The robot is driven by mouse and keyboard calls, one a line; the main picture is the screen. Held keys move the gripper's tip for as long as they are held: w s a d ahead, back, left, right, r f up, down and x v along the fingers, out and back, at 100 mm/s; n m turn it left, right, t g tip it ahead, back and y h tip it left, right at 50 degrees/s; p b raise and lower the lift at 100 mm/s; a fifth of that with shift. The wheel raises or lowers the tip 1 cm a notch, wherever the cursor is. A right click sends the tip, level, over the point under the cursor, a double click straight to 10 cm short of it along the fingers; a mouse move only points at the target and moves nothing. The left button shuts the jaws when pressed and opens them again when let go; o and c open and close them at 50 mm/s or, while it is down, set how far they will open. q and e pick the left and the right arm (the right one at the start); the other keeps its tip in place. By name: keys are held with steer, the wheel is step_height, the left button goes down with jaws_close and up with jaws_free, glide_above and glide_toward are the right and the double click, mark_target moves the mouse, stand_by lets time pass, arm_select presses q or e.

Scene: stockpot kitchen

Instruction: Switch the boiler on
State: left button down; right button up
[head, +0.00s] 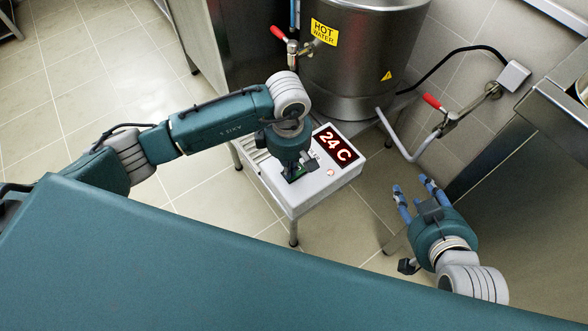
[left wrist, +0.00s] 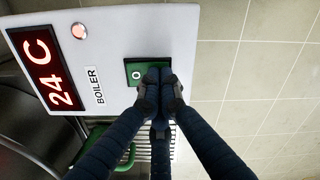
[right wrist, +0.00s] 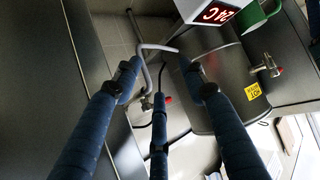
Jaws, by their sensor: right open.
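The boiler's white control box (head: 335,182) stands below the steel tank (head: 362,55) and bears a red digital display (head: 336,146) reading 24 C. A pinkish round lamp (left wrist: 79,31) and a BOILER label (left wrist: 95,85) sit between the display and a green rocker switch (left wrist: 147,70) marked O. My left gripper (head: 292,178) points down at the switch; in the left wrist view its fingertips (left wrist: 158,92) are together over the switch's lower part, hiding it. I cannot tell whether they touch it. My right gripper (head: 414,188) is open and empty, right of the box.
A red-handled tap (head: 288,42) is on the tank beside a yellow HOT WATER sign (head: 324,32). Another red-handled valve (head: 437,108) is on a pipe at right. A steel counter (head: 555,110) stands on the right. The tiled floor (head: 100,70) at left is clear.

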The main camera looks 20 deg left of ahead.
arm_select(q)
steer(key=shift+r+p, duration=0.35)
steer(key=shift+r, duration=0.55)
steer(key=shift+r+p, duration=0.3)
steer(key=shift+p, duration=0.2)
steer(key=shift+r+p, duration=0.3)
steer(key=shift+r, duration=0.15)
steer(key=shift+r+p, duration=0.45)
steer(key=shift+r, duration=0.55)
steer(key=shift+r+p, duration=0.8)
steer(key=shift+r, duration=0.1)
arm_select(e)
steer(key=s+d+f+g+h, duration=0.1)
steer(key=s+d+f+g, duration=0.1)
steer(key=s, duration=0.5)
steer(key=s+d+f+g, duration=0.2)
steer(key=s+f+g, duration=0.1)
steer(key=s+g, duration=0.2)
steer(key=shift+s+d+h, duration=0.25)
steer(key=shift+s+h, duration=0.15)
steer(key=shift+s, duration=0.65)
